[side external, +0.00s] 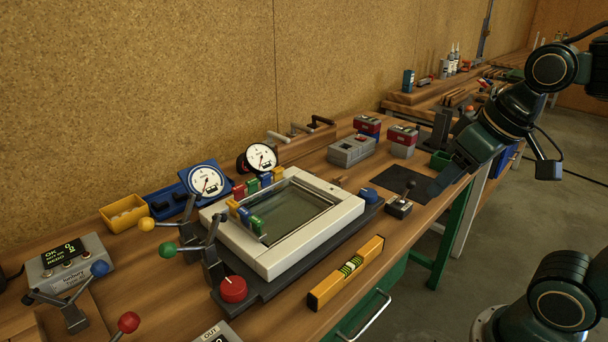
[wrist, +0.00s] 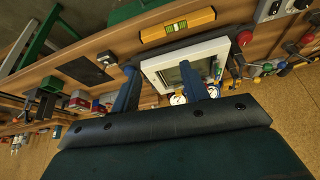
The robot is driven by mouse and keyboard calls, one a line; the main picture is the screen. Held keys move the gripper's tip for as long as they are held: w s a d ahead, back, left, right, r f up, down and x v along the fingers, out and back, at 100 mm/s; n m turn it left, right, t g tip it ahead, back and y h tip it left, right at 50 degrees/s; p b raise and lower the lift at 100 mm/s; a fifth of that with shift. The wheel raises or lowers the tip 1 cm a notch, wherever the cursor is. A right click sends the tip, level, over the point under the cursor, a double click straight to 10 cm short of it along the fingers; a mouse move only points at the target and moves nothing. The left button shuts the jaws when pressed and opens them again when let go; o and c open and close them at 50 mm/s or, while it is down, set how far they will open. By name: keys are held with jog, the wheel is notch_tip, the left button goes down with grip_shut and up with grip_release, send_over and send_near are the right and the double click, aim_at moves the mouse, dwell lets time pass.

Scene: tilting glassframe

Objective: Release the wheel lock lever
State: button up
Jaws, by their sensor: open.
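Several ball-knob levers stand at the left of the bench in the side view: yellow (side external: 148,224), green (side external: 169,249), blue (side external: 99,268) and red (side external: 128,322).
A yellow spirit level (side external: 346,272) lies at the bench's front edge. A red knob (side external: 233,289) sits by the frame's lower left corner. Two dial gauges (side external: 207,181) stand behind the frame. A dark mat (side external: 403,178) lies bare right of the frame.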

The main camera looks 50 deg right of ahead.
jog(key=w+d+r+m+g, duration=0.1)
jog(key=w+d+m, duration=0.25)
jog(key=w, duration=0.25)
jog(key=m+g, duration=0.4)
jog(key=m, duration=0.3)
send_over(411, 185)
jog(key=d, duration=0.2)
notch_tip(411, 185, down, 7)
jog(key=shift+a+y, duration=0.15)
jog(key=shift+y, duration=0.15)
jog(key=f, duration=1.3)
jog(key=shift+w+a+f, duration=0.25)
jog(key=shift+w+f, duration=0.05)
jog(key=shift+t, duration=0.3)
grip_shut()
